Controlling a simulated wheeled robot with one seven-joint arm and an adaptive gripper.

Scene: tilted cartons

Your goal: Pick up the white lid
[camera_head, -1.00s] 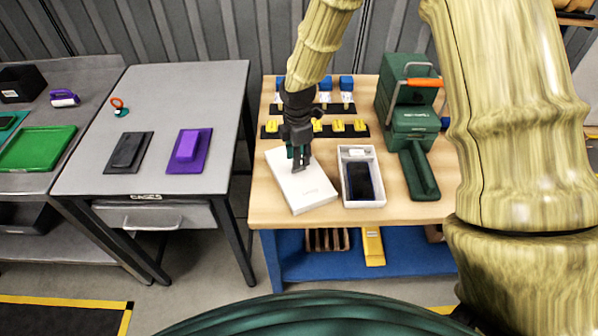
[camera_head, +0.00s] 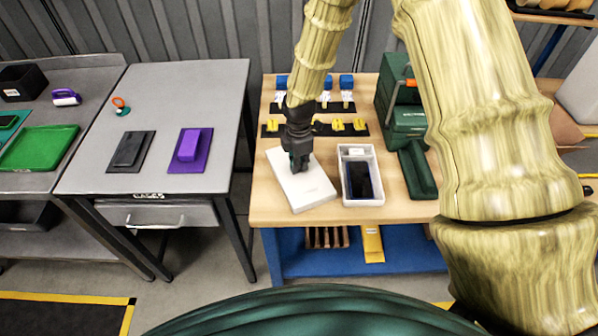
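The white lid (camera_head: 309,193) is a flat white box cover lying tilted on the wooden workbench, left of the open white box. The open white box (camera_head: 362,198) holds a dark phone (camera_head: 361,179) and a small white piece at its far end. My gripper (camera_head: 299,168) points down over the far middle part of the lid. Its fingertips are at or very near the lid's top surface; contact cannot be made out. The fingers are small and dark here, and their opening is not clear.
A green machine with an orange handle (camera_head: 406,122) stands right of the box, partly behind my arm. Black strips with yellow pieces (camera_head: 338,125) lie behind the lid. A grey table (camera_head: 90,180) with a purple block (camera_head: 188,146) stands left, across a gap.

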